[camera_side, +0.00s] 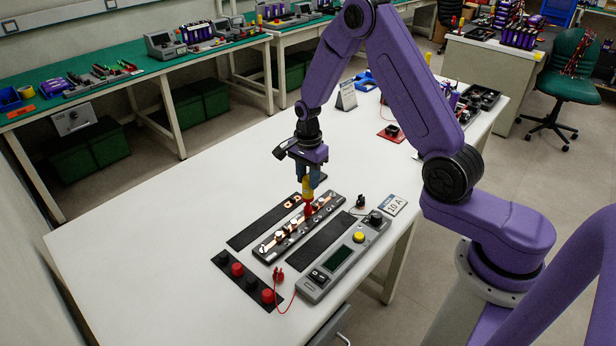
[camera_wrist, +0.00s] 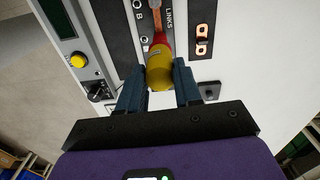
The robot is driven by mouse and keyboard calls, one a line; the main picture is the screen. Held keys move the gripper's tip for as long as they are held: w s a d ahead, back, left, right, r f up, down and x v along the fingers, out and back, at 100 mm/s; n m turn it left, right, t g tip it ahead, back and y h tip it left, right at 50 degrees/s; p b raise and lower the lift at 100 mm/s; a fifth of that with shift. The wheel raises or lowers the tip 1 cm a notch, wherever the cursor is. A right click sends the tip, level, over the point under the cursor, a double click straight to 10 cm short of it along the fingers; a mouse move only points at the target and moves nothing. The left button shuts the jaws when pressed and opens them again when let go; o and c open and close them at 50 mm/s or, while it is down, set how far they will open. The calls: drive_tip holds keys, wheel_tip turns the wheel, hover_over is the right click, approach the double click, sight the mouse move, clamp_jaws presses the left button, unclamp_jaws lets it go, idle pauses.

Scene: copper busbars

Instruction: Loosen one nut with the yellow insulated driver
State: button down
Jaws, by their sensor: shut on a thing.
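The yellow insulated driver (camera_side: 307,190), with a red lower part, stands about upright between the fingers of my gripper (camera_side: 308,175). In the wrist view the driver (camera_wrist: 160,72) sits between the two blue-grey fingers of my gripper (camera_wrist: 160,88), which are shut on it. Its red lower end is at the busbar block (camera_side: 290,232), a grey strip with copper links and studs. The driver and gripper hide whichever nut is under the tip, so I cannot tell whether the tip is seated on one.
A grey meter unit (camera_side: 340,262) with a screen and yellow button stands right of the block. Black mats lie on both sides. A black strip (camera_side: 245,281) with red and black caps lies in front. The table's left is clear.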

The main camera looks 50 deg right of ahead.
drive_tip(key=n, duration=0.4)
drive_tip(key=shift+r, duration=0.15)
drive_tip(key=shift+n, duration=0.6)
drive_tip(key=n, duration=0.3)
drive_tip(key=shift+r+n, duration=0.1)
drive_tip(key=shift+n, duration=1.6)
